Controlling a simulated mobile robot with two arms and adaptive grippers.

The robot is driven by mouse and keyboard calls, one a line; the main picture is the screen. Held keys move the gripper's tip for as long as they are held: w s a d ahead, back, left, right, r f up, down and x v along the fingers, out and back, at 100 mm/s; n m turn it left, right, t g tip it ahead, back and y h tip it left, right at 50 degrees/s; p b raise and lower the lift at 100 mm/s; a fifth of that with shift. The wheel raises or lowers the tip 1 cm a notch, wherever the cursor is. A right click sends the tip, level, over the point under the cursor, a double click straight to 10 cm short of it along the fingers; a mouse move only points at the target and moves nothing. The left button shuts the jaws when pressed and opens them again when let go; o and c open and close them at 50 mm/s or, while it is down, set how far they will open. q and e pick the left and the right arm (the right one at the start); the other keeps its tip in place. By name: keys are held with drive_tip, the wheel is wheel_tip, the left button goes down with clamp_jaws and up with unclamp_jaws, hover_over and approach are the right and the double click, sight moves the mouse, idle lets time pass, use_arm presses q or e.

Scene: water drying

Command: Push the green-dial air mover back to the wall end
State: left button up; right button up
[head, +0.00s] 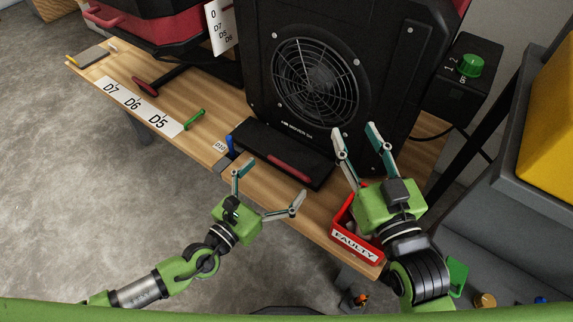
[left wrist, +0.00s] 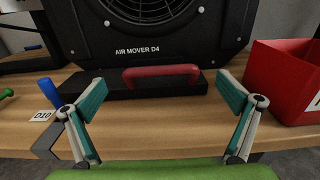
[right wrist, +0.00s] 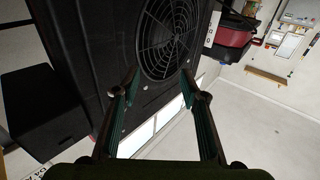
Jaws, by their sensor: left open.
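The black air mover (head: 318,75), marked AIR MOVER D4, stands on the wooden bench with its round grille toward me. A box with a green dial (head: 470,65) is beside it at the right. Its low front base carries a red handle (head: 289,166), also large in the left wrist view (left wrist: 160,74). My left gripper (head: 270,184) is open and empty in front of the handle, apart from it. My right gripper (head: 356,130) is open and empty at the air mover's lower right front; contact there cannot be told. The right wrist view shows the grille (right wrist: 170,38) beyond its fingers.
A red FAULTY bin (head: 344,222) sits at the bench's right end, under my right gripper. A D7 D6 D5 strip (head: 132,104), a green handle (head: 194,120) and a blue handle (head: 230,145) lie along the front edge. A red-and-black unit (head: 150,22) stands left.

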sight(286, 165)
use_arm(q)
drive_tip(key=x, duration=0.4)
drive_tip(key=shift+w+d, duration=0.15)
drive_tip(key=shift+w, duration=0.05)
drive_tip(key=shift+c, duration=0.4)
